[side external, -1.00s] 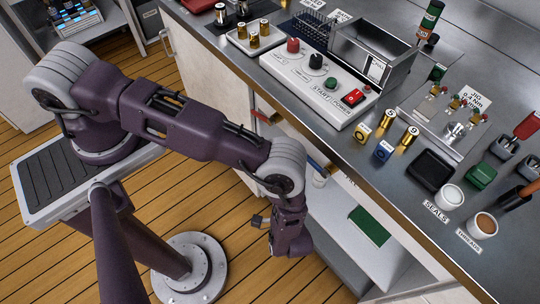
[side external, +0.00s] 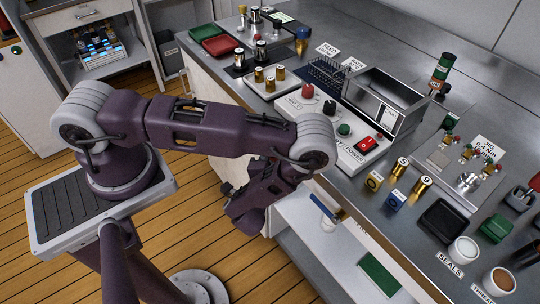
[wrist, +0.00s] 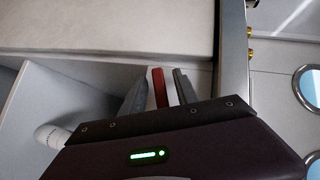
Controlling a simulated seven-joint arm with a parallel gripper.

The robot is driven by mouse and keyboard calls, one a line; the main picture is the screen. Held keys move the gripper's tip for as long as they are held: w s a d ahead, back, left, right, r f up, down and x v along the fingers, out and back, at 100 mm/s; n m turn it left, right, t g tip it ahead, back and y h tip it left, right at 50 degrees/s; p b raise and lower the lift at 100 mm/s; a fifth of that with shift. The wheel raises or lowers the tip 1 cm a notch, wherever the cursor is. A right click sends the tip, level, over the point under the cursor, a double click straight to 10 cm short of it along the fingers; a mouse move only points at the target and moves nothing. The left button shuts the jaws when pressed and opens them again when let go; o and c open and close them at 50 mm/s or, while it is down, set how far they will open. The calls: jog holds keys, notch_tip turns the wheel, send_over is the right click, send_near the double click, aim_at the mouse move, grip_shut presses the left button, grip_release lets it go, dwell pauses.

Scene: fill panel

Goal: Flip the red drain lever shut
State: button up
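In the wrist view, the red lever (wrist: 160,90) shows as a narrow red bar between the two grey fingers of my gripper (wrist: 162,76). The fingers are apart, with a thin gap visible on each side of the lever. I cannot tell whether either finger touches it. The lever's base is hidden behind the dark gripper body. In the side external view, my arm covers the lever, and my fingertips cannot be made out beside the bench's cabinet front.
A pale cabinet panel (wrist: 110,28) lies close to the fingers. A blue-handled valve with brass (side external: 326,207) sticks out below the bench edge, right of my arm. The metal benchtop above holds a control panel (side external: 351,158), brass cylinders and small containers. Wood floor (side external: 245,285) is open below.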

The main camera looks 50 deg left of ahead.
grip_shut()
dwell(1.4)
